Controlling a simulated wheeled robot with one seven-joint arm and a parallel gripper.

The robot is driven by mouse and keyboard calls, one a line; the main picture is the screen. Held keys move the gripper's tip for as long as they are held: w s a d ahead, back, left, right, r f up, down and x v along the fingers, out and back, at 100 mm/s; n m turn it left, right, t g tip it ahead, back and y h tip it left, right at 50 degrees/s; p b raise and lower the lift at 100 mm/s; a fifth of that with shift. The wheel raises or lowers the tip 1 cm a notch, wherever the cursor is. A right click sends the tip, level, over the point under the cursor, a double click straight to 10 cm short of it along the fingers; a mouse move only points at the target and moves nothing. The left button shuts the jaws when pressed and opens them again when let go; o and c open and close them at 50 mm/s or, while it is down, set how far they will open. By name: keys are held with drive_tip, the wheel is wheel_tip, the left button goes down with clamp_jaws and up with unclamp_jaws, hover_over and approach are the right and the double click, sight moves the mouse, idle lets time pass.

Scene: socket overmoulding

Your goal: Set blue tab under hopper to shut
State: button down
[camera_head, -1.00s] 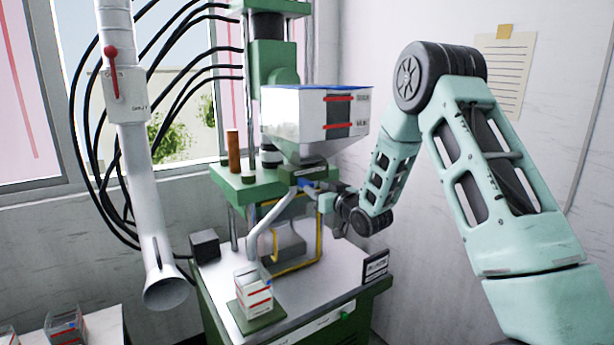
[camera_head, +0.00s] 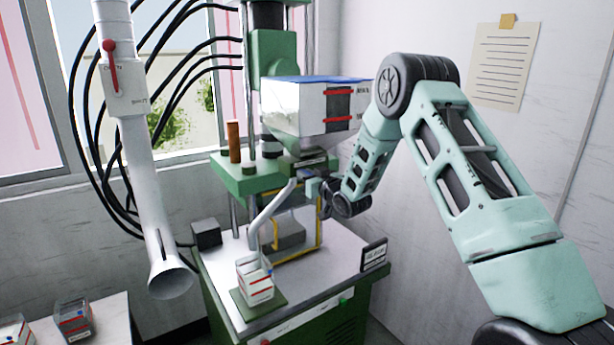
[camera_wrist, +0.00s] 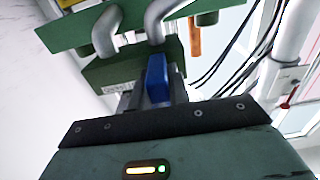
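The hopper (camera_head: 285,108) is a white box with a blue top edge and a tapering base, above the green machine plate. In the wrist view the blue tab (camera_wrist: 157,78) stands upright at the front of a green block with a small label. My gripper (camera_wrist: 155,98) has its grey fingers on either side of the tab's lower part. Whether they touch or grip it I cannot tell. In the head view my gripper (camera_head: 312,187) is just under the hopper, and the tab is mostly hidden there.
A bent grey pipe (camera_head: 268,212) runs down from under the hopper to a white box (camera_head: 254,283) on the machine table. A yellow frame (camera_head: 318,228) stands behind it. A small sign (camera_head: 374,256) is at the right edge. A white duct (camera_head: 146,205) hangs left.

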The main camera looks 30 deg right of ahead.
drive_tip(key=d+b, duration=0.2)
drive_tip(key=d, duration=0.2)
drive_tip(key=shift+b, duration=0.3)
drive_tip(key=c, duration=1.3)
unclamp_jaws()
drive_tip(key=s+b, duration=0.2)
drive_tip(key=s, duration=0.3)
drive_tip(key=s+b, duration=0.3)
drive_tip(key=s, duration=0.3)
drive_tip(key=s+b, duration=0.2)
drive_tip(key=s, duration=0.4)
drive_tip(key=shift+s+d+b, duration=0.15)
drive_tip(key=shift+d+b, duration=0.15)
drive_tip(key=shift+b, duration=0.05)
